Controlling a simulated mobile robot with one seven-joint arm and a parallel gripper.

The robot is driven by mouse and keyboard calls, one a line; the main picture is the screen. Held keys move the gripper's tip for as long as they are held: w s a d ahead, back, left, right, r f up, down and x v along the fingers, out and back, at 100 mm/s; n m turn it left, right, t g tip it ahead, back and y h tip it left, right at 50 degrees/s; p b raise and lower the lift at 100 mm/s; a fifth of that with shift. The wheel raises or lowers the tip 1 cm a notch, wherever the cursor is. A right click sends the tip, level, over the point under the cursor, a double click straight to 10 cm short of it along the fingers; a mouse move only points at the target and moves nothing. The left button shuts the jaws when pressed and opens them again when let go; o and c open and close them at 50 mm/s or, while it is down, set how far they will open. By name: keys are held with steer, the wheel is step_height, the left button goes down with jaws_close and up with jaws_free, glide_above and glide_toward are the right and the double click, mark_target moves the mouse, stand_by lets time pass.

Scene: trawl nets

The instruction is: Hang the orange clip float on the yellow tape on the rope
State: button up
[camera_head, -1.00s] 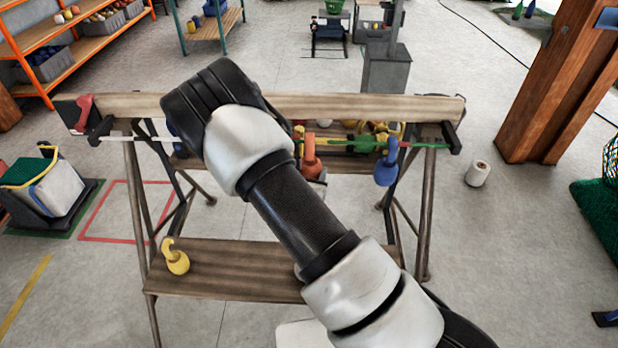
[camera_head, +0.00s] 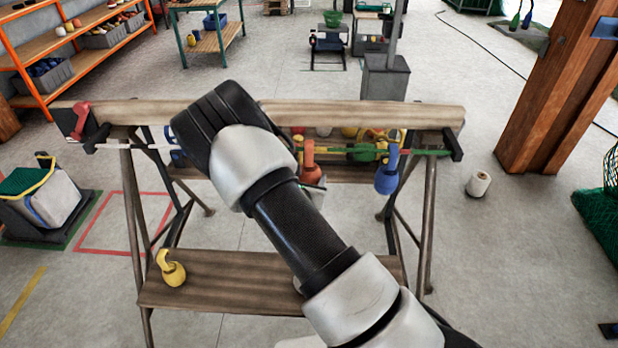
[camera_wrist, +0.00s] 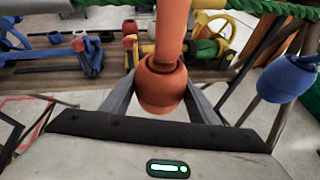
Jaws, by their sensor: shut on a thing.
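The orange clip float (camera_head: 308,156) is upright at rope level near the middle of the rack. In the wrist view its round body (camera_wrist: 160,84) sits between the two fingers of my gripper (camera_wrist: 160,98), which is shut on it. Its stem rises out of the top of that view, across the rope line. I cannot tell whether its hook is over the rope. The rope (camera_head: 430,152) runs along the wooden beam, white at left and green at right. It also shows green in the wrist view (camera_wrist: 272,8). I cannot make out the yellow tape clearly.
A blue float (camera_head: 386,178) hangs on the rope at right, close beside my gripper in the wrist view (camera_wrist: 287,78). A yellow float (camera_head: 172,272) lies on the lower shelf (camera_head: 230,285). The wooden beam (camera_head: 350,112) spans above. Various gear lies on the shelf behind.

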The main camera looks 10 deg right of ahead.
steer(key=o, duration=1.1)
steer(key=shift+o, duration=0.2)
